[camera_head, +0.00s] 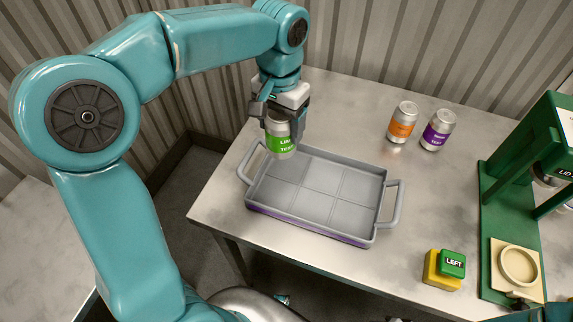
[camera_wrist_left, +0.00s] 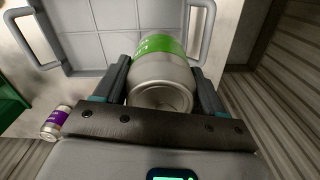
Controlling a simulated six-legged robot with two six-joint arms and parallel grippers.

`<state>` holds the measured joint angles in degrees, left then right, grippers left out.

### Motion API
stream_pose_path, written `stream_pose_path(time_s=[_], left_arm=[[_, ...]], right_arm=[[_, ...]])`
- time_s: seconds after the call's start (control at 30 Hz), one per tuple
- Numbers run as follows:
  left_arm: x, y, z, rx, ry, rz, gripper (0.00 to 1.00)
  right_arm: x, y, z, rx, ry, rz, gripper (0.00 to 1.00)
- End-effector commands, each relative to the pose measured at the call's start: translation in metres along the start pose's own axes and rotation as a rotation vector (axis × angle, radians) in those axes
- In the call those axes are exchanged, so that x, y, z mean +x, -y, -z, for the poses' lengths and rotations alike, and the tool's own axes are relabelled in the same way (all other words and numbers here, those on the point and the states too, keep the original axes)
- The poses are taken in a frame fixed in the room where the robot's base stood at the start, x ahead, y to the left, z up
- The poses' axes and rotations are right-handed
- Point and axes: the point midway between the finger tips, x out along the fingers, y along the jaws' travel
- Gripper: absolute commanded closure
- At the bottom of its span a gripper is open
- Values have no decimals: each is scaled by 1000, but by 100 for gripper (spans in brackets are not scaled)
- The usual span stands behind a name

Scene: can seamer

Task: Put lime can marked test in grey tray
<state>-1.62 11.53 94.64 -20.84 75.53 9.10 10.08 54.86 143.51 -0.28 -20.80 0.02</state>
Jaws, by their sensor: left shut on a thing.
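The lime can (camera_head: 282,140) has a green band with "LIME TEST" lettering and silver ends. My left gripper (camera_head: 284,108) is shut on it from above, and the can hangs upright over the upper left corner of the grey tray. In the left wrist view, the can (camera_wrist_left: 162,72) sits between the two fingers of my left gripper (camera_wrist_left: 165,85). The grey tray (camera_head: 384,212) has two side handles and a floor divided into several square compartments, all empty. The tray also shows in the left wrist view (camera_wrist_left: 100,25). My right gripper is not in view.
An orange-labelled can (camera_head: 402,122) and a purple-labelled can (camera_head: 438,130) stand behind the tray to the right. A green seamer (camera_head: 500,190) with a cream round holder (camera_head: 518,265) stands at the right edge.

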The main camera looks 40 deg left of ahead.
Motion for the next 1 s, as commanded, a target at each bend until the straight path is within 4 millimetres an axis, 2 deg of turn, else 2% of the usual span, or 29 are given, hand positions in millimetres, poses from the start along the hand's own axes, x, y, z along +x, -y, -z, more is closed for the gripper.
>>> stream_pose_path(time_s=[0.03, 0.2, 0.37, 0.6, 0.7, 1.0], left_arm=[[17, 1, -1, -2, 4, 1, 76], [55, 1, -2, -3, 3, 0, 76], [70, 1, -2, -4, 0, 1, 76], [106, 1, -2, -4, 2, 0, 76], [113, 1, -2, -4, 0, 0, 76], [115, 1, -2, -4, -1, 0, 76]], right_arm=[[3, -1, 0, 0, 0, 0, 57], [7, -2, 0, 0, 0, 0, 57], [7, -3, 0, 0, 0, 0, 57], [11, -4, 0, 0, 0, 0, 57], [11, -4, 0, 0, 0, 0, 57], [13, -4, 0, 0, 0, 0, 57]])
